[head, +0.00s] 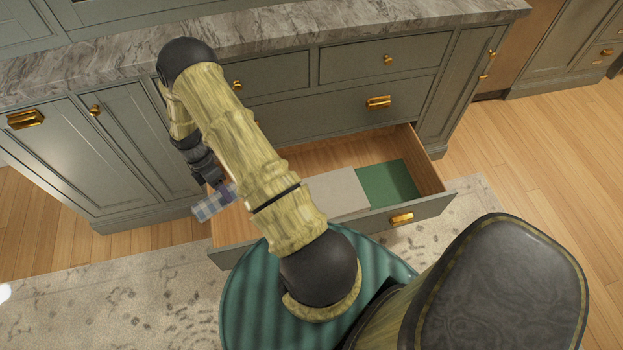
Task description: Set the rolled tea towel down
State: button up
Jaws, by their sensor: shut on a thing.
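A rolled tea towel (214,202) in blue and pale plaid is at the left end of the open drawer, in the head view. My gripper (208,187) is shut on it and points downward. The towel looks to be above or near the drawer's left wall; its exact height cannot be told. My arm hides part of the drawer (430,211) and much of its left inside.
In the drawer lie a grey-beige flat item (338,193) and a green flat item (387,184) at the right. The grey-green cabinet (300,112) with a marble counter (300,30) stands behind. A patterned rug (120,290) lies on the wooden floor.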

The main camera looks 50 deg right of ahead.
jog(key=a+r+m+y+p, duration=0.1)
jog(key=r+m+p, duration=0.2)
jog(key=r+p, duration=0.2)
jog(key=a+r+m+t+y+p, duration=0.1)
jog(key=r+m+p, duration=0.2)
jog(key=r+p, duration=0.3)
jog(key=a+r+m+y+p, duration=0.1)
jog(key=a+r+m+p, duration=0.1)
jog(key=r+p, duration=0.3)
notch_tip(320, 180, up, 4)
jog(key=shift+f+m+t, duration=0.1)
jog(key=shift+m+t, duration=0.2)
jog(key=shift+m, duration=0.3)
jog(key=r+m+t+p, duration=0.1)
jog(key=r+m+p, duration=0.1)
jog(key=r+p, duration=0.2)
jog(key=a+r+m+t+y+p, duration=0.1)
jog(key=r+m+p, duration=0.2)
jog(key=r+p, duration=0.2)
jog(key=w+r+m+t+p, duration=0.1)
jog(key=r+m+p, duration=0.1)
jog(key=r+p, duration=0.3)
jog(key=shift+w+a+r+m, duration=0.1)
jog(key=shift+a+r+m, duration=0.1)
jog(key=shift+r+m, duration=0.2)
jog(key=shift+f, duration=0.1)
